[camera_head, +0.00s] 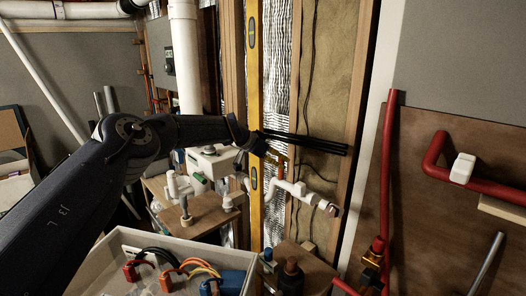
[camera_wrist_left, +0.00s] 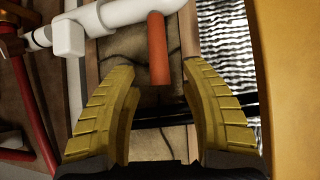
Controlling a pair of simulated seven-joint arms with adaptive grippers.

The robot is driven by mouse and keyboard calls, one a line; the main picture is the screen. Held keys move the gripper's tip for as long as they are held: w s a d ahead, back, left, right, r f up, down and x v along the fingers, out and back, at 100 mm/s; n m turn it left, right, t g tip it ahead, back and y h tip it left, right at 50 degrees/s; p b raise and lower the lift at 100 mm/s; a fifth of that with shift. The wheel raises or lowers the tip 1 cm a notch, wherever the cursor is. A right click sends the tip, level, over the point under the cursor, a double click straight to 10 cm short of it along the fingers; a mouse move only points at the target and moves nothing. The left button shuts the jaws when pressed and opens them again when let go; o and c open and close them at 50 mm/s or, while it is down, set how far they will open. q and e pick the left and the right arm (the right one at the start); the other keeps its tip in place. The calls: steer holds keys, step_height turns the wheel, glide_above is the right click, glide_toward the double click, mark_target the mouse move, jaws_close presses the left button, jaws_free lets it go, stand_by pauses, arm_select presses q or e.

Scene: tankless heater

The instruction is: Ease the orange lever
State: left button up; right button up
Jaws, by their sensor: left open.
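The orange lever (camera_wrist_left: 159,48) shows in the left wrist view as a short, upright cylinder against the white pipe (camera_wrist_left: 120,15). Its lower end lies in the gap between the fingertips of my left gripper (camera_wrist_left: 149,78), with room visible on both sides. The gripper's ridged yellow fingers are spread and hold nothing. In the head view my left gripper (camera_head: 275,155) is in front of the wall opening, just above the white pipe (camera_head: 296,188). I cannot clearly separate the lever from the fingers there. My right gripper is not in view.
A yellow spirit level (camera_head: 254,80) stands upright close beside my left gripper. Black bars (camera_head: 310,143) extend to its right. A grey bin (camera_head: 180,252) with coloured connectors is below my arm. Red pipes (camera_head: 388,170) run along the right panel.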

arm_select(q)
steer(key=v, duration=0.8)
steer(key=shift+a+r, duration=0.25)
steer(key=shift+r, duration=0.05)
steer(key=shift+s, duration=0.1)
